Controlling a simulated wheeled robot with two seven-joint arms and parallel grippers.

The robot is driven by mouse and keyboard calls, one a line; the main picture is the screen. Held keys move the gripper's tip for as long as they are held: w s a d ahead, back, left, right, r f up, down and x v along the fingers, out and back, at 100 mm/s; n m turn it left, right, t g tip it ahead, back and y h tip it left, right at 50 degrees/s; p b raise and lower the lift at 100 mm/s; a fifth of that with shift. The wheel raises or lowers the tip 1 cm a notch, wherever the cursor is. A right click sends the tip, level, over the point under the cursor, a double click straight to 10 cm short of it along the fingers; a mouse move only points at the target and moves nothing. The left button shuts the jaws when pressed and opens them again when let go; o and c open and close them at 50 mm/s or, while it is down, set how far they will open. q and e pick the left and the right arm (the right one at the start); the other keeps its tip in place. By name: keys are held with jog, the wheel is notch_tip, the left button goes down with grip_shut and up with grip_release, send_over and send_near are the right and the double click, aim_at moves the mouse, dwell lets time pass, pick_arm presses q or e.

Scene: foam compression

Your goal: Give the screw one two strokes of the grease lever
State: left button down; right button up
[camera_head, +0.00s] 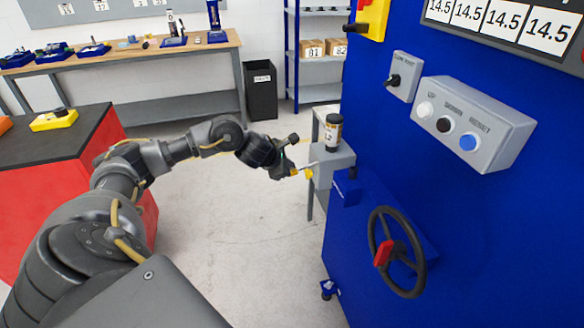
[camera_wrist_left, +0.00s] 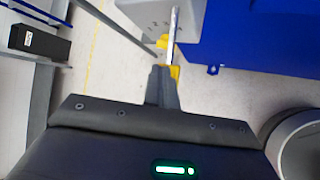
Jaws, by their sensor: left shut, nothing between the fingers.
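The grease unit is a grey box (camera_head: 330,166) on the side of the blue machine, topped by a dark reservoir (camera_head: 332,132) with a pale label. The grease lever (camera_head: 309,166) is a thin metal rod projecting left from the box. It also shows in the left wrist view (camera_wrist_left: 173,28), with yellow parts near its lower end. My left gripper (camera_head: 290,172) is shut and empty beside the lever's outer end. In the left wrist view its fingertips (camera_wrist_left: 162,75) are close to the rod; I cannot tell whether they touch. My right gripper is not in view.
The blue machine (camera_head: 450,220) fills the right side, with a handwheel (camera_head: 397,252) and a button box (camera_head: 472,124). A red cabinet (camera_head: 50,185) stands left. A workbench (camera_head: 130,55) and black bin (camera_head: 261,90) are behind. The floor between is clear.

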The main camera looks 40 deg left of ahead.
pick_arm(q)
jog(key=shift+f, duration=0.2)
jog(key=shift+r, duration=0.15)
dwell(0.5)
jog(key=shift+r+p, duration=1.1)
jog(key=shift+r, duration=0.55)
jog(key=shift+r, duration=0.1)
notch_tip(320, 180, up, 5)
jog(key=p, duration=0.3)
jog(key=shift+p, duration=0.4)
